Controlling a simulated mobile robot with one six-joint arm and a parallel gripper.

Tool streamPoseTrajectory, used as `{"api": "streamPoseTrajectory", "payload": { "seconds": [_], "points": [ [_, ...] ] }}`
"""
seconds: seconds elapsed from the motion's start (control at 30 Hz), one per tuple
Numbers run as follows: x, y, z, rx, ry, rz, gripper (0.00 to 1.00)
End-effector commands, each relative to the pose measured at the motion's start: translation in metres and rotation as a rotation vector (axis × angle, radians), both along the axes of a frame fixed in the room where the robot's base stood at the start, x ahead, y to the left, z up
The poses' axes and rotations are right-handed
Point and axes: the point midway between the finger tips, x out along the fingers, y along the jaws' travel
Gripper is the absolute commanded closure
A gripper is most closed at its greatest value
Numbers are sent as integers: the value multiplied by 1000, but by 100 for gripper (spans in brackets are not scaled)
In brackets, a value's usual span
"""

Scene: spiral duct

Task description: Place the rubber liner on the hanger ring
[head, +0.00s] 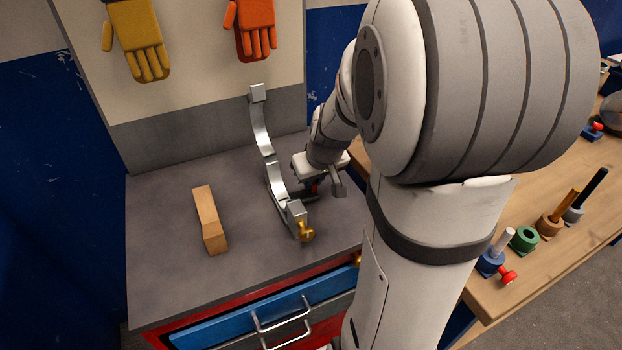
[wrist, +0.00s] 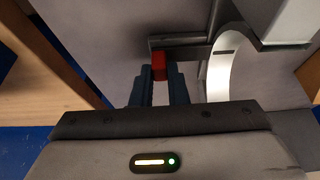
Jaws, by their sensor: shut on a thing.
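The hanger ring (head: 277,180) is a silver curved band with block ends and a brass knob at its near end. It stands on the grey worktop; part of it shows in the wrist view (wrist: 218,75). My gripper (head: 314,187) is low, just right of the ring, partly hidden by my arm. In the wrist view its blue fingers (wrist: 157,88) are shut on a small red block (wrist: 159,66). A dark grey bar (wrist: 182,41) lies beside the red block. I cannot tell whether the red block belongs to the rubber liner; no separate liner is clearly visible.
A wooden block (head: 208,220) lies on the left of the worktop (head: 165,275). A blue drawer (head: 265,310) is below its front edge. The wooden bench (head: 520,280) on the right carries several coloured pegs and holders. Gloves hang on the back panel (head: 200,70).

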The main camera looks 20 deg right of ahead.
Motion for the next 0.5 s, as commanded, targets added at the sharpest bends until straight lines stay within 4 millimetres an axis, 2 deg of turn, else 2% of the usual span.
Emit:
{"api": "streamPoseTrajectory", "payload": {
  "seconds": [0.03,0.07,0.3,0.5],
  "points": [
    [0,0,-3,0,0,0,100],
    [0,0,-3,0,0,0,86],
    [0,0,-2,0,0,0,66],
    [0,0,-2,0,0,0,65]
  ]
}}
